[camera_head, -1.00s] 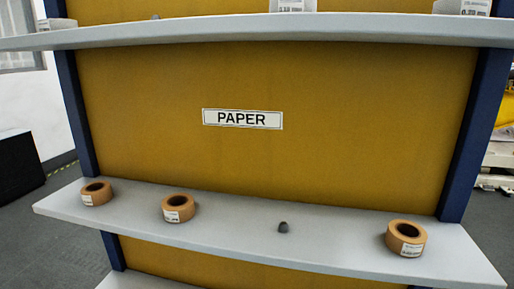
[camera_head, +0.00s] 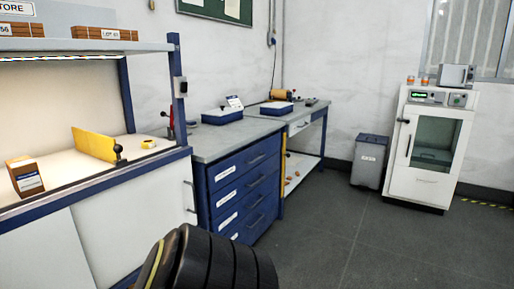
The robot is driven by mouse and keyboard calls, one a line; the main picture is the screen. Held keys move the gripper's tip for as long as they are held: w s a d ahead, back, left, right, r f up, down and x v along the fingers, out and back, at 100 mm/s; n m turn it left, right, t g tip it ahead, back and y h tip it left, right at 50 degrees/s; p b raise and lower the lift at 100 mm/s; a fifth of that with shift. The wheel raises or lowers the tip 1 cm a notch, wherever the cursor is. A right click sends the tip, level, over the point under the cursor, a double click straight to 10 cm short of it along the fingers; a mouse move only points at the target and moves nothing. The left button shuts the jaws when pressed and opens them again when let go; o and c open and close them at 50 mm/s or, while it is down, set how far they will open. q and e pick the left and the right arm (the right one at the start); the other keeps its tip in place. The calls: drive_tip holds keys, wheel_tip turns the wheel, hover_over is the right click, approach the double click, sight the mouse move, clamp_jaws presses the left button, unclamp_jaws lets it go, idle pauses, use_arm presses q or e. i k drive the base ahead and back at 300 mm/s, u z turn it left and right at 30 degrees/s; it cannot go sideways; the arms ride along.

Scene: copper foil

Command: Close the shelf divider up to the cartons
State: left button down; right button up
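A yellow upright divider (camera_head: 92,145) stands on the white shelf surface (camera_head: 62,168) at the left. It has a black knob (camera_head: 118,149) at its right, near end. A brown carton (camera_head: 25,177) with a white and blue label stands to the left of the divider, nearer the front edge, with a clear gap between them. Only this carton shows on that surface; more to the left is outside the picture. Neither of my grippers shows.
A dark rounded part (camera_head: 215,262), seemingly of my arm, fills the bottom middle. A yellow tape roll (camera_head: 148,143) lies right of the divider. A blue drawer cabinet (camera_head: 240,185) stands beyond. Grey floor (camera_head: 370,245) is open at right, before a white oven cabinet (camera_head: 428,150).

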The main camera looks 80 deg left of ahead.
sight(105, 149)
drive_tip(key=u, duration=3.6)
